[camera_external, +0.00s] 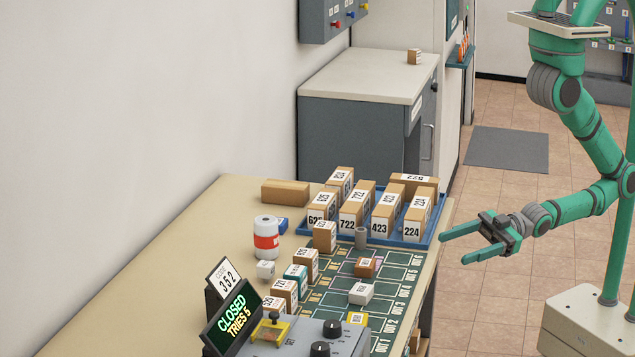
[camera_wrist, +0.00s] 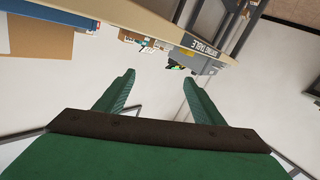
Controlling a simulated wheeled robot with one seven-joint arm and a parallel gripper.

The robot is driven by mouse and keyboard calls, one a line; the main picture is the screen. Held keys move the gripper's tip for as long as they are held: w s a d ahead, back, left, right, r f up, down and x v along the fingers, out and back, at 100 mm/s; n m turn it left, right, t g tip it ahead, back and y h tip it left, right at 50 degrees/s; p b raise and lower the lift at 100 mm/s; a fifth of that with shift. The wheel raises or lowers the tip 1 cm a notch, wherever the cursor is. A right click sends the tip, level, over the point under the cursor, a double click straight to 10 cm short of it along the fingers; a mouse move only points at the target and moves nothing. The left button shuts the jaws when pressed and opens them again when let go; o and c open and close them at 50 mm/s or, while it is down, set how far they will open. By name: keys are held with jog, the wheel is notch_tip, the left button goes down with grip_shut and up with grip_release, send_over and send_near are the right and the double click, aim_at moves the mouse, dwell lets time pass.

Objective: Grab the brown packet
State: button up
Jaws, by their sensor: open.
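A small darker brown packet (camera_external: 365,267) with a white label lies flat on the green grid mat (camera_external: 398,272) in the external view. Several other lighter brown boxes are about, so I cannot be sure which one is meant by name. My gripper (camera_external: 452,250) is open and empty, its two green fingers pointing left beyond the right edge of the table, apart from the packet. In the wrist view my open fingers (camera_wrist: 160,79) have nothing between them. I cannot make out the darker brown packet in that view.
A blue tray (camera_external: 437,236) of numbered boxes stands behind the mat. A control box (camera_external: 325,338) stands in front. The aisle right of the table (camera_external: 200,235) is open.

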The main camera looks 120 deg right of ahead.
jog(key=w+f+g+h, duration=0.1)
jog(key=w, duration=0.7)
jog(key=m+g+h, duration=0.2)
jog(key=m+h, duration=0.2)
jog(key=m, duration=0.1)
send_near(366, 263)
jog(key=w+a, duration=0.3)
jog(key=shift+w+a, duration=0.35)
jog(key=shift+w, duration=0.05)
jog(key=shift+w+d+m+g+h, duration=0.15)
jog(key=shift+w+m+g+h, duration=0.1)
jog(key=shift+m+g+h, duration=0.2)
jog(key=shift+s+r+m+g+h, duration=0.15)
jog(key=shift+r+m+g+h, duration=0.2)
jog(key=shift+m+g+h, duration=0.6)
jog(key=s+m+g+h, duration=0.1)
jog(key=r+m+g, duration=0.1)
jog(key=m, duration=0.1)
jog(key=shift+s+r+m+h, duration=0.1)
jog(key=shift+s+m+h, duration=0.2)
jog(key=shift+s+h, duration=0.1)
jog(key=x, duration=1)
jog(key=shift+w+d+f, duration=0.15)
jog(key=shift+f, duration=0.05)
jog(key=shift+c, duration=0.2)
